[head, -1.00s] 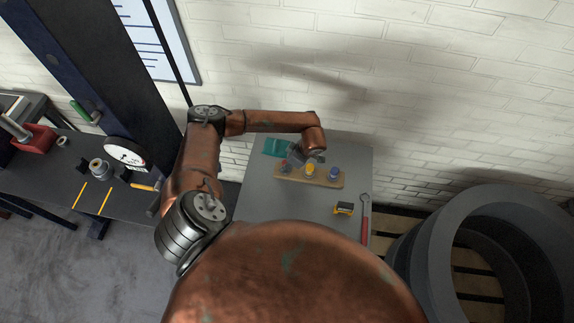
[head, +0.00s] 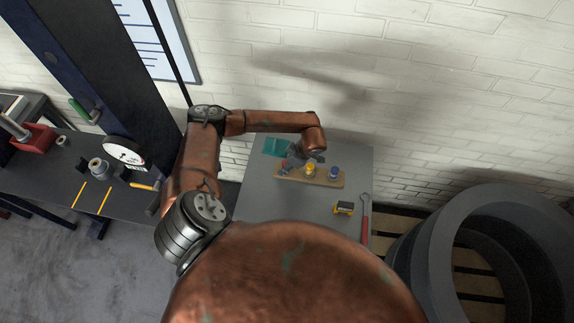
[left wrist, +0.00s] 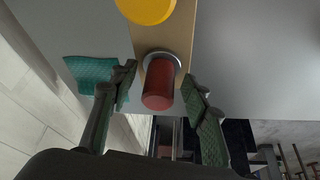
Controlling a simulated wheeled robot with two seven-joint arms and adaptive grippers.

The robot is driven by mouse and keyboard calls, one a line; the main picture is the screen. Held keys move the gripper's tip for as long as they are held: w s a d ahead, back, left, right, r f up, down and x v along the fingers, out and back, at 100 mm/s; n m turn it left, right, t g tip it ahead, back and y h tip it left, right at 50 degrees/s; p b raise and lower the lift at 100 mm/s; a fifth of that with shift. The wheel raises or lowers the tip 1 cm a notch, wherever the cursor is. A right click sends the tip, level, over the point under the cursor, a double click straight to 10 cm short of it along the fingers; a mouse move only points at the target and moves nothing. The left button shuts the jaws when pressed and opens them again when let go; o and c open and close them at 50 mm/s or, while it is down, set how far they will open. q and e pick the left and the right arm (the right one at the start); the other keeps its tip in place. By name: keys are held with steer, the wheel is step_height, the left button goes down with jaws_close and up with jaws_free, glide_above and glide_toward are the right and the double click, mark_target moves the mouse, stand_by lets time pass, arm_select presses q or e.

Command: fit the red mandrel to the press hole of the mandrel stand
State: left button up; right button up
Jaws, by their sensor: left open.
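The red mandrel (left wrist: 158,88) stands on the wooden mandrel stand (left wrist: 176,34) in the left wrist view, with a grey ring at its base. My left gripper (left wrist: 159,95) is open, with one finger on each side of the red mandrel and gaps to both. In the head view the gripper (head: 293,161) is at the left end of the stand (head: 325,181) and hides part of the red mandrel (head: 284,166). A yellow mandrel (head: 310,169) and a blue mandrel (head: 333,173) stand along it. My right gripper is not in view. I cannot make out a press hole.
A teal cloth (head: 276,147) lies behind the stand on the grey table (head: 270,205). A yellow and black item (head: 344,208) and a red-handled wrench (head: 365,220) lie at the right. At the left is a dark bench (head: 60,185) with a dial gauge (head: 124,152).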

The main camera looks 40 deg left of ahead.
arm_select(q)
steer(key=v, duration=1.2)
steer(key=shift+w+d+f, duration=0.1)
steer(key=shift+d, duration=0.05)
stand_by(0.4)
